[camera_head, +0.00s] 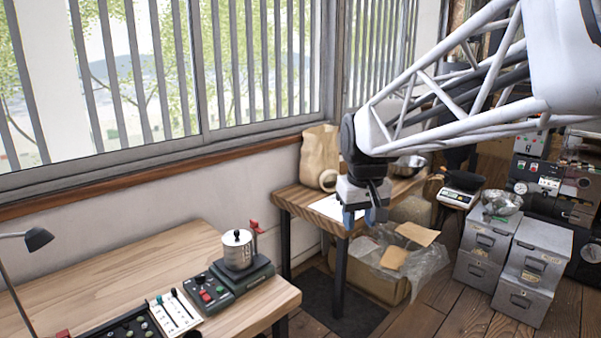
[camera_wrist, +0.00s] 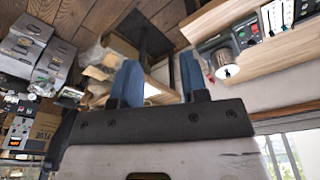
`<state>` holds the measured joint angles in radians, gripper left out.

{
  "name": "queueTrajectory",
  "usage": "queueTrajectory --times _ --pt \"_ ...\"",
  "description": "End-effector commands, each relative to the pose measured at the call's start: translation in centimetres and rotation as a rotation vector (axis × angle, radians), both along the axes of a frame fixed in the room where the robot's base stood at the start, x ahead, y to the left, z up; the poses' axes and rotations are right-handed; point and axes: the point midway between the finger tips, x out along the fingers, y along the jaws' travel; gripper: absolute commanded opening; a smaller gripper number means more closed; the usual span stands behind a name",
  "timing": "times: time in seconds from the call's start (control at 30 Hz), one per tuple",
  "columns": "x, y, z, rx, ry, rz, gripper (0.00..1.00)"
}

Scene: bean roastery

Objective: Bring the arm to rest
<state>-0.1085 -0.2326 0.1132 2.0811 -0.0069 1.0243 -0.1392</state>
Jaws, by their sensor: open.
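My gripper (camera_head: 366,216) hangs pointing down at the end of my white truss arm, near the front edge of the small far table in the head view. Its two blue fingers stand apart in the wrist view (camera_wrist: 157,84), with nothing between them. The gripper is open and empty. In the head view it is in front of the small wooden table (camera_head: 291,203), and I cannot tell its exact height above the floor.
A tan paper bag (camera_head: 319,155) and a metal bowl (camera_head: 409,165) stand on the small table. Below is an open cardboard box (camera_head: 377,284). Grey metal boxes (camera_head: 531,262) stand right.

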Motion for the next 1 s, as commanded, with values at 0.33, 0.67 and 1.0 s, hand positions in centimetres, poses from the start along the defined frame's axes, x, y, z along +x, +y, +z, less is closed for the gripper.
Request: queueTrajectory --times 0.33,0.67,1.0 --pt "-9.0 -2.9 -1.6 0.010 -0.027 -0.091 0.40" --pt "-17.2 -4.9 -4.4 0.020 -0.051 -0.176 0.40" --pt "-24.0 -6.1 -7.8 0.029 -0.071 -0.251 0.40"
